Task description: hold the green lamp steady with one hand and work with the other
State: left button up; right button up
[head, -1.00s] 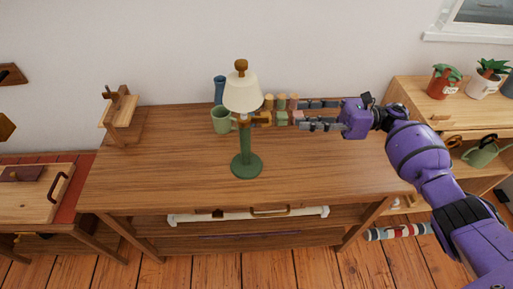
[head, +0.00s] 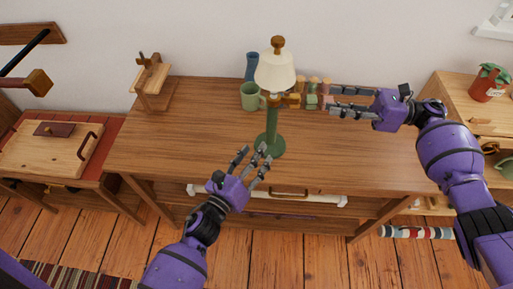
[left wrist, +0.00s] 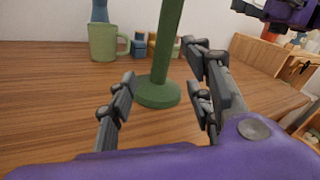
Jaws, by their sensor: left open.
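The green lamp (head: 270,141) stands upright on the wooden dresser top, with a cream shade and a round green base. A small wooden piece (head: 291,100) shows at the right of its stem, just below the shade. My left gripper (head: 252,152) is open at the front left of the lamp base. In the left wrist view the lamp's stem and base (left wrist: 158,92) show beyond and between the spread fingers, which do not appear to touch it. My right gripper (head: 332,98) is open and empty to the right of the lamp, fingers pointing at the wooden piece.
A green mug (head: 250,96), a blue vase (head: 252,66) and several small coloured items (head: 313,86) stand behind the lamp. A wooden stand (head: 152,80) is at the back left. The dresser top (head: 180,135) is clear at left. A drawer (head: 320,198) below appears partly open.

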aim_at(268, 135)
pick_arm(q)
jog(key=w+m, duration=0.1)
jog(key=m, duration=0.2)
jog(key=w+d+m+h, duration=0.1)
jog(key=m, duration=0.1)
jog(key=shift+w+g, duration=0.3)
jog(key=x, duration=0.7)
jog(key=shift+w+d, duration=0.25)
